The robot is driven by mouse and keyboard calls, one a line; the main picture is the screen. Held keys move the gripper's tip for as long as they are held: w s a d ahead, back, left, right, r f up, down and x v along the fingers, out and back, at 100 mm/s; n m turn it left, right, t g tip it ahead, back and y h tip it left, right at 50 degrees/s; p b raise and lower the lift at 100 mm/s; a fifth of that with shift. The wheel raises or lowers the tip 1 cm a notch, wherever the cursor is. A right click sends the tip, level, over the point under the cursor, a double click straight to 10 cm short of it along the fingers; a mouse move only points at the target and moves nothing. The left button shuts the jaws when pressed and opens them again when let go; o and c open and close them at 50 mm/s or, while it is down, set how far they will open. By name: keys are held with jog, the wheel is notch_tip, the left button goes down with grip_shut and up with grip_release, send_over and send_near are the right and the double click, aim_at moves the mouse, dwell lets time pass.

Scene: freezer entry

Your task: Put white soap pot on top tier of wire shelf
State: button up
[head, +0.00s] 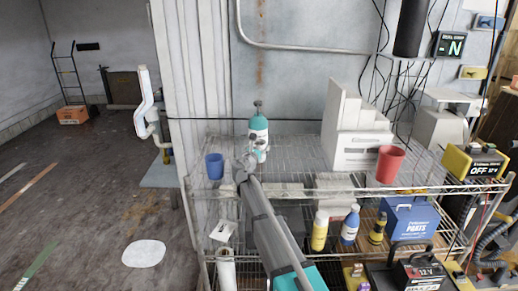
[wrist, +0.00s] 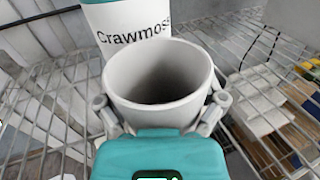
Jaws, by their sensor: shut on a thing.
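The white soap pot (wrist: 160,82) is open-topped and looks empty, its inside dark. My gripper (wrist: 163,108) is shut on it, one finger on each side. In the head view my gripper (head: 249,160) is over the top tier of the wire shelf (head: 290,155), and the pot (head: 261,149) shows only partly behind it. I cannot tell whether the pot's base touches the wires. A white and teal bottle (head: 258,128) stands just behind the pot; its "Crawmoss" label shows in the wrist view (wrist: 150,25).
On the top tier, a blue cup (head: 214,166) stands left of my gripper. A white stepped box (head: 357,140) and a red cup (head: 389,164) stand to the right. Bare wire lies between the pot and the box. Lower tiers hold bottles and a blue toolbox (head: 408,218).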

jog(key=shift+f, duration=0.2)
jog(key=o, duration=0.8)
jog(key=shift+r, duration=0.3)
jog(key=v, duration=1.2)
jog(key=shift+f, duration=0.1)
